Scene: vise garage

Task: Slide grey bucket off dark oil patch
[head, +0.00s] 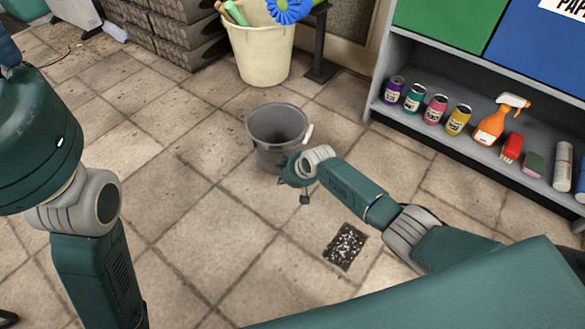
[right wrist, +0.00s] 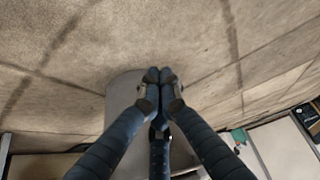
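The grey bucket (head: 266,154) stands upright on the tiled floor in the middle of the head view, with a pale handle grip on its right side. A dark patch with white speckles (head: 345,246) lies on the floor below and right of it, clear of the bucket. My right gripper (head: 294,176) is at the bucket's near right side. In the right wrist view its fingertips (right wrist: 160,76) are together, in front of the grey bucket (right wrist: 122,88); I cannot tell if they touch it.
A cream bin (head: 262,55) with colourful things in it stands behind the bucket. A low shelf (head: 450,147) with cans, an orange spray bottle and other items runs along the right. Stacked dark blocks (head: 180,40) are at the back left. The floor left of the bucket is clear.

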